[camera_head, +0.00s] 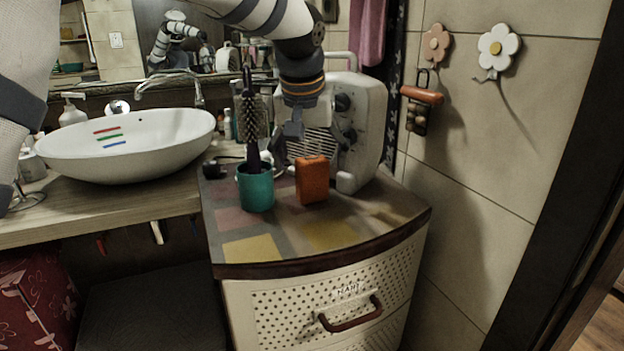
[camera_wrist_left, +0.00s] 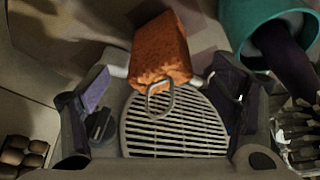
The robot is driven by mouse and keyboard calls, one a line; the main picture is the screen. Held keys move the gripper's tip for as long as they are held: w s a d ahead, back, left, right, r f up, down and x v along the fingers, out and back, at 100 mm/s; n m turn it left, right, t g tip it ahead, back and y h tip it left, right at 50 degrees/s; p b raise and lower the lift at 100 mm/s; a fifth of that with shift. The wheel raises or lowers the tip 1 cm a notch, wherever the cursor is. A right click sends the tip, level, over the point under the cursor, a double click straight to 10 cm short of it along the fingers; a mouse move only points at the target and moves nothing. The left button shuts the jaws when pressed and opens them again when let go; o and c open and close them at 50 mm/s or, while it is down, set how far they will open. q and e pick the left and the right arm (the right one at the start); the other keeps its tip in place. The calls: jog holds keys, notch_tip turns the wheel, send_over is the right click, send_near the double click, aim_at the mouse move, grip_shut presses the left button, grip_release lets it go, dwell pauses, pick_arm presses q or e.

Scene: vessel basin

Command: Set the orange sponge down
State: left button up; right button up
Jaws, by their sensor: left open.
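The orange sponge (camera_head: 312,181) stands upright on the patterned top of the white cabinet (camera_head: 240,268), just right of a teal cup. In the left wrist view the sponge (camera_wrist_left: 160,50) has a thin wire loop at its near end and lies between my spread fingers, with gaps on both sides. My left gripper (camera_head: 290,140) is open, just above and behind the sponge in the head view; it also shows open in the left wrist view (camera_wrist_left: 164,70). Part of its fingers is hard to make out in the head view. My right gripper is not in view.
The teal cup (camera_head: 256,189) holds a dark hairbrush (camera_head: 251,120), close to my left gripper. A white appliance (camera_head: 362,130) stands right behind the sponge. A white basin (camera_head: 125,150) is on the left counter. The cabinet top's front is clear.

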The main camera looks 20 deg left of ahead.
pick_arm(q)
jog(key=shift+w+f, duration=0.25)
jog(key=shift+f, duration=0.05)
jog(key=c, duration=1.1)
jog(key=shift+o, duration=0.2)
